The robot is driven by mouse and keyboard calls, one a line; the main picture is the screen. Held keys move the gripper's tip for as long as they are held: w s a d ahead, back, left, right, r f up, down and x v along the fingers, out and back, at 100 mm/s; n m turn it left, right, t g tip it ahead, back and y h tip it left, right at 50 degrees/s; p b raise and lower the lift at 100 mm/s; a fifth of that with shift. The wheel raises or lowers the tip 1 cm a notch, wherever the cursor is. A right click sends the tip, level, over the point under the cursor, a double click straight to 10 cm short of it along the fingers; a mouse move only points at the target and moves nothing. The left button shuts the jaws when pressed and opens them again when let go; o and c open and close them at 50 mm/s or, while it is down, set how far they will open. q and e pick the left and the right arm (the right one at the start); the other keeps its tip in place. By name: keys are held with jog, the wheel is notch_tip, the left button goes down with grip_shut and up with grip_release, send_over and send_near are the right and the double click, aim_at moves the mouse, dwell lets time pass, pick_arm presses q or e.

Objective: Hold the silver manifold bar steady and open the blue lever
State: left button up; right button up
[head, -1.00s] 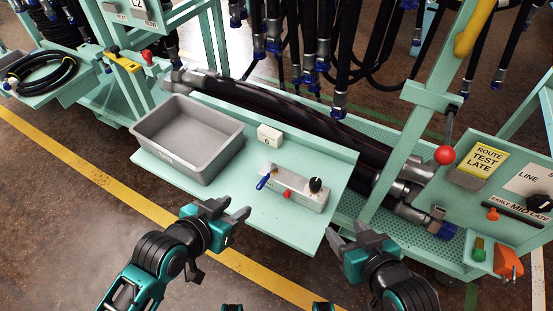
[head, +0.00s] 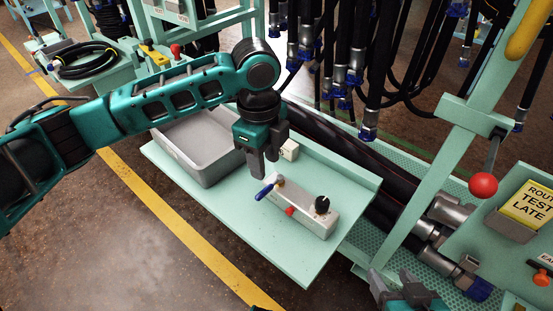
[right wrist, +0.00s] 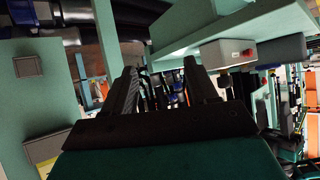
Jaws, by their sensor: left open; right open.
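The silver manifold bar (head: 314,217) lies on the light green shelf (head: 290,258) in the head view, with a black knob (head: 322,204) and a red knob (head: 290,211) on it. The blue lever (head: 264,192) is at its left end. My left gripper (head: 264,172) is open and points down, just above and behind the lever end, with no visible grip on anything. My right gripper (head: 397,284) is open and empty at the bottom, right of the shelf. Its spread fingers also show in the right wrist view (right wrist: 162,85).
A grey bin (head: 196,166) stands on the shelf left of the bar, partly behind my left arm. A small white box (head: 289,150) sits behind the bar. A red ball-ended handle (head: 483,185) and a green upright stand at the right. The shelf front is clear.

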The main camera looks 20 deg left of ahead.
jog(key=o, duration=0.4)
jog(key=shift+f, duration=0.1)
jog(key=shift+o, duration=0.3)
jog(key=shift+w, duration=0.15)
jog(key=n+g+y, duration=0.3)
jog(key=n+y, duration=0.7)
jog(key=y, duration=0.3)
send_near(319, 213)
jog(key=x, duration=1)
jog(key=shift+w+f, duration=0.3)
jog(key=shift+f, duration=0.05)
